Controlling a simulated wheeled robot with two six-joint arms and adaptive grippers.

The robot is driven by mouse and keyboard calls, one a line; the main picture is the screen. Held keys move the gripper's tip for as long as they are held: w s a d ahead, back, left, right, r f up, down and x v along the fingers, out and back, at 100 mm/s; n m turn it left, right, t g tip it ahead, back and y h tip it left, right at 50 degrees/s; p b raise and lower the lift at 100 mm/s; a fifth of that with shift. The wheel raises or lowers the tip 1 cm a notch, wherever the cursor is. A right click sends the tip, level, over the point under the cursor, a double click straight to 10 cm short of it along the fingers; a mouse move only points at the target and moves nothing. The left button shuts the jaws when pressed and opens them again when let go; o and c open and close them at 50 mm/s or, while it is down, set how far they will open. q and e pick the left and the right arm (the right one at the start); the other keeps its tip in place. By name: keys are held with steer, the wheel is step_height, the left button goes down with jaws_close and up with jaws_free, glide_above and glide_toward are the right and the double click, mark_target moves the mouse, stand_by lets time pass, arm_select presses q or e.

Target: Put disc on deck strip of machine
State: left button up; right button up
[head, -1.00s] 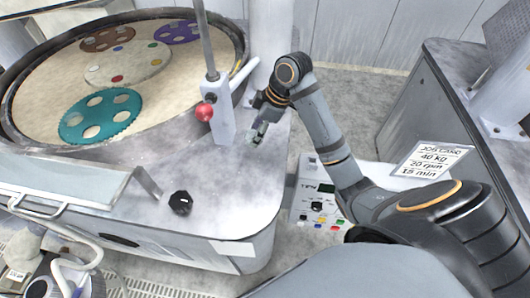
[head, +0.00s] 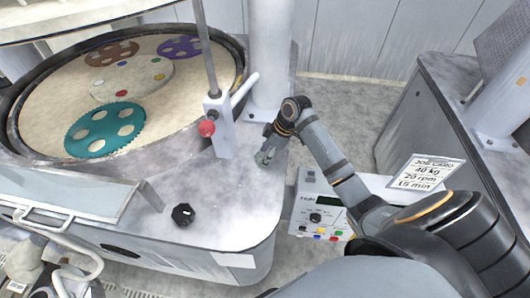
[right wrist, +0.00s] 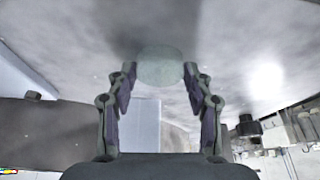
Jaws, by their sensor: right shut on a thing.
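My right gripper (head: 265,158) is over the grey deck strip (head: 215,180) of the machine, just right of the post with the red knob. In the right wrist view its two fingers (right wrist: 160,80) are shut on a thin, pale grey-green round disc (right wrist: 160,67), held at the fingertips. The grey deck surface (right wrist: 85,60) fills the background behind the disc. I cannot tell whether the disc touches the deck. In the head view the disc is too small to make out clearly. My left gripper is not in view.
The large round platen (head: 45,105) holds a teal carrier (head: 105,130), with brown and purple ones behind. A post with a red ball knob (head: 206,128) stands near my gripper. A black knob (head: 183,214) sits on the deck. A control box (head: 318,203) and job card (head: 425,172) are to the right.

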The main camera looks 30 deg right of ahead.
steer(key=shift+f, duration=0.1)
steer(key=o, duration=1.2)
steer(key=b+v, duration=0.2)
steer(key=v, duration=1)
steer(key=shift+b, duration=0.35)
